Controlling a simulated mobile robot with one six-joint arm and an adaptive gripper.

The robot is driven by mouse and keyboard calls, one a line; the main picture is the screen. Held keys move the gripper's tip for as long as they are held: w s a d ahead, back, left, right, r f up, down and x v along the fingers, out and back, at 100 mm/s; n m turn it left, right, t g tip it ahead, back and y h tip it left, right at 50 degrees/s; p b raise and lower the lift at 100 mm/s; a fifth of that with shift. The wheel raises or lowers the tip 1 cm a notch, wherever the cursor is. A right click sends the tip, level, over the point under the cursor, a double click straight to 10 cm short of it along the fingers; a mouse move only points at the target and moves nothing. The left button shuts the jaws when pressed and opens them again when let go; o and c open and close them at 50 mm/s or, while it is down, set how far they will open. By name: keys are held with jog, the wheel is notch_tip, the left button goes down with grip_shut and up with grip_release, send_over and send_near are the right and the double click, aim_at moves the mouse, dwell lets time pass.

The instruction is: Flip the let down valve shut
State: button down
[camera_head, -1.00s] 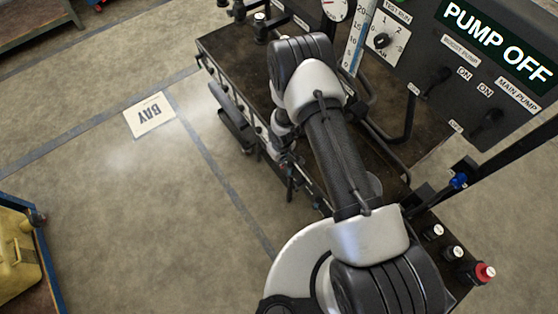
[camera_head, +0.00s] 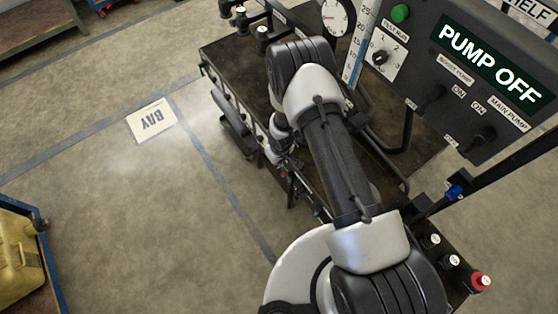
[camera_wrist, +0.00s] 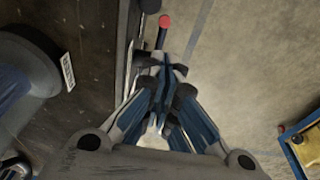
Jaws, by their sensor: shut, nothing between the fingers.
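In the wrist view, my gripper (camera_wrist: 163,70) is shut and empty, its blue-sided fingers together beside the bench edge. A lever with a red tip (camera_wrist: 164,22) shows just beyond the fingertips. It may be the let down valve's handle, but no readable label confirms this. Dark fittings lie right by the fingertips, and I cannot tell whether the fingers touch them. In the head view, my arm hides much of the bench front, and a small red spot (camera_head: 284,174) shows at the bench's front edge beside the arm.
The dark bench (camera_head: 228,52) carries a panel reading PUMP OFF (camera_head: 490,62), with switches and a green button (camera_head: 400,13). Knobs, one red (camera_head: 480,281), stand at its right end. A yellow container (camera_head: 18,258) sits in a blue-edged cart at left. The floor between is clear.

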notch_tip(320, 180, up, 9)
jog(key=s+d+p, duration=0.1)
jog(key=s+p, duration=0.1)
dwell(0.3)
